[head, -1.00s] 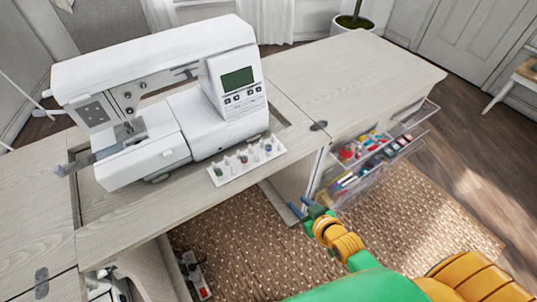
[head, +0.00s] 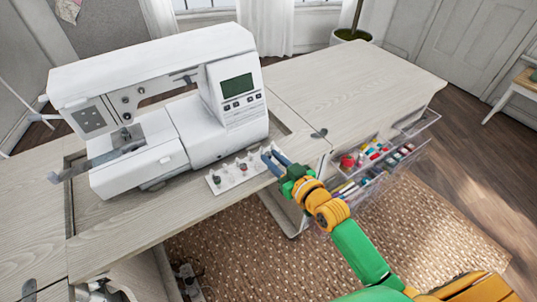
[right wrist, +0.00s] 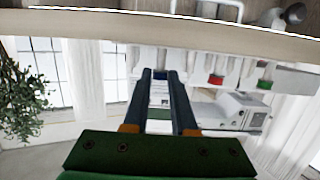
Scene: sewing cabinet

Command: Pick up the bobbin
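A white bobbin tray (head: 234,184) lies on the cabinet top in front of the sewing machine. Several small bobbins stand on its pegs, including a dark one (head: 243,167); which one the task means, I cannot tell. My left gripper is not in view.
The white sewing machine (head: 160,105) stands close behind the tray. Open clear drawers (head: 365,170) with colourful sewing supplies jut out below the cabinet's right part. The cabinet top (head: 350,80) on the right is clear.

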